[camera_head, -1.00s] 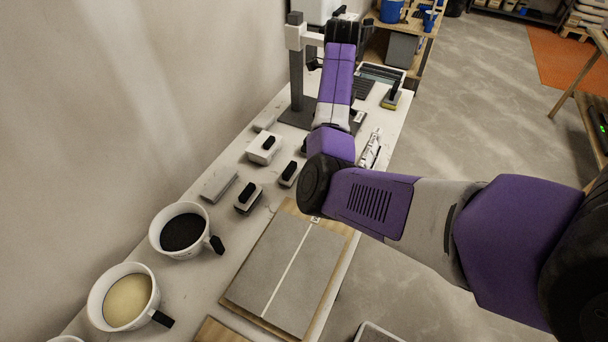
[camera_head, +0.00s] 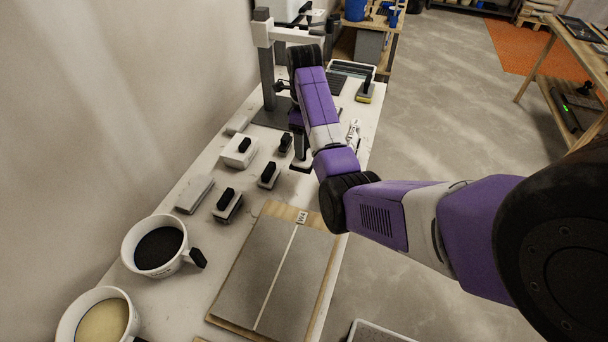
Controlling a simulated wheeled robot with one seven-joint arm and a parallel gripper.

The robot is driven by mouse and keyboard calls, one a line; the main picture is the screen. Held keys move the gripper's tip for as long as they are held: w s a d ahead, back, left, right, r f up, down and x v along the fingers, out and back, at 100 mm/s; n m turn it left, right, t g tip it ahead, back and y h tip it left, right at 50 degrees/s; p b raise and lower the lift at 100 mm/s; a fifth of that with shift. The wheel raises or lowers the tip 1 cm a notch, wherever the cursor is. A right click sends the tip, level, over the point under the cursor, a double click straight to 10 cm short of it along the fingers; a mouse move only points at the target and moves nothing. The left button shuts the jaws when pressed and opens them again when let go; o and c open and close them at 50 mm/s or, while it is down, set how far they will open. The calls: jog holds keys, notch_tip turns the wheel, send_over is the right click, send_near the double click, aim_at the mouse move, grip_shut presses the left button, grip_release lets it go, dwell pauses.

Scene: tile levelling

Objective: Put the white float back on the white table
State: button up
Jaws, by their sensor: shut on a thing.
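My gripper (camera_head: 298,138) points down over the white table (camera_head: 180,235), left of my forearm and partly hidden by it. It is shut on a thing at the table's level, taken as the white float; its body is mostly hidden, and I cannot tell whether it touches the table. Other floats or blocks with black handles stand to the left: a larger white one (camera_head: 239,151), a small dark-handled one (camera_head: 285,143), another (camera_head: 268,175) and a grey-white one (camera_head: 228,205).
A grey tiled board (camera_head: 275,275) lies at the front. A bucket of dark stuff (camera_head: 158,248) and one of cream stuff (camera_head: 102,322) stand at the left. A post stand (camera_head: 266,75) rises behind my gripper. A yellow-edged tool (camera_head: 365,92) lies at the back right.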

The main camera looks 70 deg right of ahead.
notch_tip(320, 180, down, 11)
jog(key=shift+f+p, duration=0.1)
jog(key=shift+p, duration=0.45)
jog(key=shift+f, duration=0.1)
jog(key=o, duration=1.8)
notch_tip(320, 180, up, 12)
jog(key=shift+r, duration=0.15)
